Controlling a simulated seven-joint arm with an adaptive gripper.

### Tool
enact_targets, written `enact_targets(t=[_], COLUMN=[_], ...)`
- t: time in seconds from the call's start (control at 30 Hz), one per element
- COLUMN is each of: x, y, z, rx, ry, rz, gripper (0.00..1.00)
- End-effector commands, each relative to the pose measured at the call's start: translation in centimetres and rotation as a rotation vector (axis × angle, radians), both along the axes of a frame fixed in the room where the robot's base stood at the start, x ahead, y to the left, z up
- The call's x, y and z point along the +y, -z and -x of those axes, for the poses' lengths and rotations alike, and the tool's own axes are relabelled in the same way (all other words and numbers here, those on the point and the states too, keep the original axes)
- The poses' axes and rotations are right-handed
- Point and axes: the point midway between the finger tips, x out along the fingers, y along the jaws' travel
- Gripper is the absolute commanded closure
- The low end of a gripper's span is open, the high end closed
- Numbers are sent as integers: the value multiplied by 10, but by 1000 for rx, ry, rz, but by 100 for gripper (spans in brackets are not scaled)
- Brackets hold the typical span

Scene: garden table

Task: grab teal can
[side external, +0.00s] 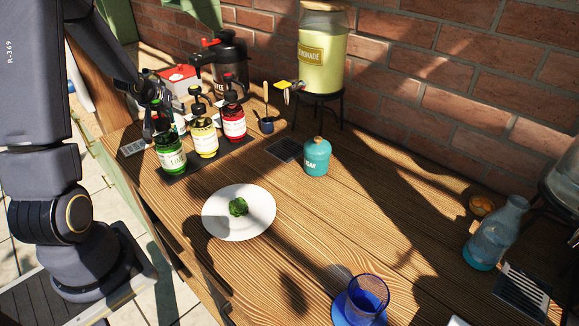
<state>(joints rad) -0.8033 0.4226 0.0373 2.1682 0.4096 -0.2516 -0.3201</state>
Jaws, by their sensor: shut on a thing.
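The teal can (316,158), a round canister with a knob on its lid and a pale label, stands upright on the wooden table right of the pump bottles. Nothing touches it from above. My gripper (160,122) is at the upper left, well to the left of the teal can and apart from it. It is shut at the dark pump top of the green bottle (171,155), as far as I can make out. The fingers are dark and small, so the exact contact is hard to see.
Yellow (205,138) and red (233,122) pump bottles stand beside the green one. A white plate (258,224) with a green leafy piece lies in front. A lemonade dispenser (323,60) stands behind. A blue glass (366,296) is at the front.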

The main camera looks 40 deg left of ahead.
Motion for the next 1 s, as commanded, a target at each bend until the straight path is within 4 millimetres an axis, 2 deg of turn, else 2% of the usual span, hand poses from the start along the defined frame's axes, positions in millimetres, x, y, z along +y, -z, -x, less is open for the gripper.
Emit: enact_targets(t=[0.1,0.43,0.67,1.0], x=[0,0,2,1], y=[-1,-6,-36,-36], z=[0,0,0,69], rx=[-2,-2,-6,1], ry=[0,0,-3,-3], rz=[-1,-1,-5,-5], gripper=[93,93,93,93])
